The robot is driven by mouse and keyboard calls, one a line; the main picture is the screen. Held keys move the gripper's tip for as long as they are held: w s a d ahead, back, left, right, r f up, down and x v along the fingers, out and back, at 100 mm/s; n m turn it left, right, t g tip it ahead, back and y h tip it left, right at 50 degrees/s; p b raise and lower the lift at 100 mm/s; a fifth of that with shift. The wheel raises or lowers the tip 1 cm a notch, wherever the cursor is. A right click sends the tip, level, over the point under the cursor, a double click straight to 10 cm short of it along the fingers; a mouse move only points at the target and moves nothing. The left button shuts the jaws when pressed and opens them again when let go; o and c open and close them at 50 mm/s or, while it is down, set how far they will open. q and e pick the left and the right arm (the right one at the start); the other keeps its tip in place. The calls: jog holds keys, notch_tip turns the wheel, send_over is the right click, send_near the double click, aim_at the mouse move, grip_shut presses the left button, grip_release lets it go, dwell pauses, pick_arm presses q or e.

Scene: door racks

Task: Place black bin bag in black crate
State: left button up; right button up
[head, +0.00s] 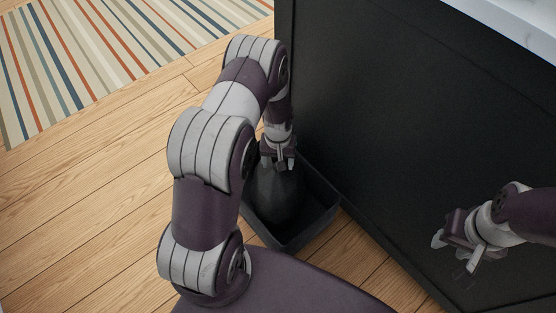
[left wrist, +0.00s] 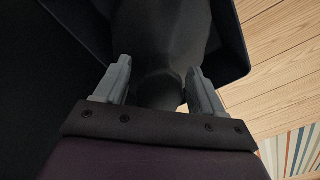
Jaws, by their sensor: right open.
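The black bin bag (head: 275,194) stands upright inside the black crate (head: 293,241) on the floor, against a dark cabinet side. My left gripper (head: 279,164) is at the top of the bag, pointing down. In the left wrist view its two fingers (left wrist: 158,82) are apart, one on each side of the narrow neck of the bag (left wrist: 165,35). Whether they press on it cannot be told. The crate's rim also shows in the left wrist view (left wrist: 238,45). My right gripper (head: 457,250) is open and empty, in front of the dark cabinet side at the right.
The tall dark cabinet (head: 370,110) with a pale top (head: 515,25) stands right beside the crate. A striped rug (head: 100,55) lies at the upper left. The wooden floor (head: 80,220) at the left is clear.

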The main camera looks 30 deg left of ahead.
pick_arm(q)
jog(key=s+d+r+m+p, duration=0.1)
jog(key=s+d+r+p, duration=0.15)
jog(key=r, duration=0.85)
jog(key=s+d+r+m+p, duration=0.1)
jog(key=r+p, duration=0.3)
jog(key=r, duration=0.6)
jog(key=s+d+r+m+t, duration=0.1)
jog(key=s+d+r+m, duration=0.1)
jog(key=s+d+r, duration=0.2)
jog(key=s+r, duration=0.3)
jog(key=s, duration=0.3)
jog(key=shift+s+d+r+m, duration=0.15)
jog(key=shift+s+r+m, duration=0.05)
jog(key=shift+r+m, duration=0.2)
